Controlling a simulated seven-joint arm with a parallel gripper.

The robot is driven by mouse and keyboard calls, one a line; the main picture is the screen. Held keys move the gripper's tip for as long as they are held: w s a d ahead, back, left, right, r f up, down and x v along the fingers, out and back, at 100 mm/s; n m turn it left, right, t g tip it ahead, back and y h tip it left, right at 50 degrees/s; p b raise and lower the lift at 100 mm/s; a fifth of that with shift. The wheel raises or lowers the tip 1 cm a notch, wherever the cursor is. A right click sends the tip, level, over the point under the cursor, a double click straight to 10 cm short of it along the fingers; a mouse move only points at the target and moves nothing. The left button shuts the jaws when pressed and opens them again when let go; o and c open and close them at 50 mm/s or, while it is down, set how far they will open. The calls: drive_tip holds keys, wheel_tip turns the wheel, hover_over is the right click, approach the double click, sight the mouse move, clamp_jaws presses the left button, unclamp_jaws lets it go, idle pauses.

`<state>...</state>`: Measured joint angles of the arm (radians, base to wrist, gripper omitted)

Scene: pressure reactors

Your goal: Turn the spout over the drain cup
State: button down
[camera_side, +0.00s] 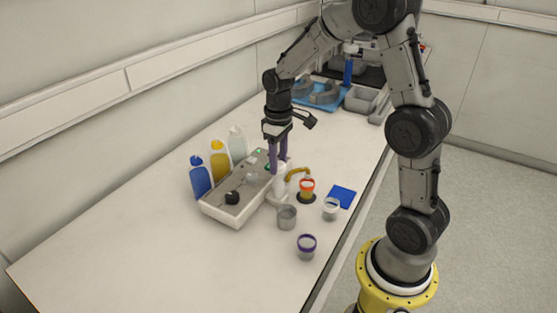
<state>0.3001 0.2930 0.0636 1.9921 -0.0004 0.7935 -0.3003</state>
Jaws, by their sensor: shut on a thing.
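The spout (299,172) is a bent brass-coloured pipe. It comes off a white upright post (281,188) at the right side of a grey tray-like unit, and its outlet points right, over or close to a cup with an orange-red rim and yellowish body (307,188). That cup stands on a dark round pad. My gripper (278,168) points down with purple fingers shut at the top of the post, where the spout begins. The exact contact is too small to see. I cannot tell from the picture which cup is the drain cup.
Near the spout stand a grey cup (287,217), a white-rimmed cup (331,208) and a purple-rimmed cup (306,246). A blue square (342,197) lies at the right. Blue, yellow and white bottles (220,160) stand behind the grey unit (224,213). The front left table is clear.

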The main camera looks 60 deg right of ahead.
drive_tip(key=shift+m, duration=0.3)
drive_tip(key=m, duration=0.3)
drive_tip(key=shift+m, duration=0.4)
drive_tip(key=m, duration=0.9)
drive_tip(key=shift+r, duration=0.1)
drive_tip(key=shift+m, duration=2.2)
drive_tip(key=shift+c, duration=1.8)
unclamp_jaws()
